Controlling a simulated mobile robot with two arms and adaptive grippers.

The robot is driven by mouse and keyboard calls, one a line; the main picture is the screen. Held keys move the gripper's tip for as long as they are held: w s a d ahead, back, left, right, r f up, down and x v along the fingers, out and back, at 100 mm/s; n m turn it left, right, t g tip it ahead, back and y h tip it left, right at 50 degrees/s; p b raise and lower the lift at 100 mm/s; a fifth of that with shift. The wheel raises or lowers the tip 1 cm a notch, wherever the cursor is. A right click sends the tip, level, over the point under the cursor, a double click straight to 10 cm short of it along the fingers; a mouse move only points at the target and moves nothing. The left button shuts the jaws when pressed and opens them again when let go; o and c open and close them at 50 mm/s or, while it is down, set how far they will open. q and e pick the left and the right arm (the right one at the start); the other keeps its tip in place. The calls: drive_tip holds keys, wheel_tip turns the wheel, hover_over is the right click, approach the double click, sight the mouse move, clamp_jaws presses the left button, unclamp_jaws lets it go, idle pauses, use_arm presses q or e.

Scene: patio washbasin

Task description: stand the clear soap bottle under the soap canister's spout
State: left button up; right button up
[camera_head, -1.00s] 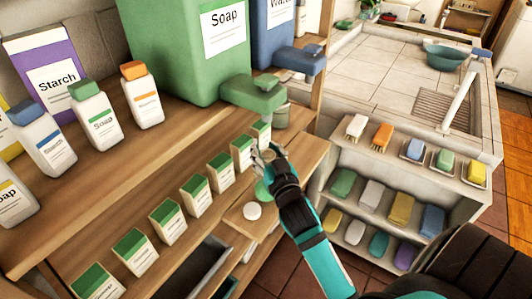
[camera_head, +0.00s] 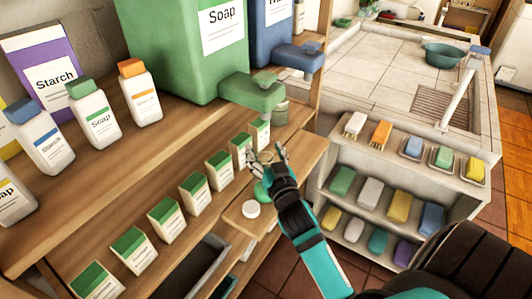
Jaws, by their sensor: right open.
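The green soap canister (camera_head: 172,55) stands on the upper wooden shelf. Its green spout (camera_head: 253,92) sticks out over the shelf's front edge. I cannot tell whether the bottle is exactly under the outlet. My left gripper is out of view.
A row of green-and-white boxes (camera_head: 193,193) lines the step beside the bottle. A white round cap (camera_head: 250,209) lies on the ledge. A blue canister (camera_head: 271,32) with a blue spout (camera_head: 300,56) stands to the right. A shelf unit (camera_head: 330,172) holds brushes and soaps.

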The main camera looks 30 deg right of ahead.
drive_tip(key=b+v, duration=0.2)
drive_tip(key=v, duration=1)
drive_tip(key=shift+r, duration=0.2)
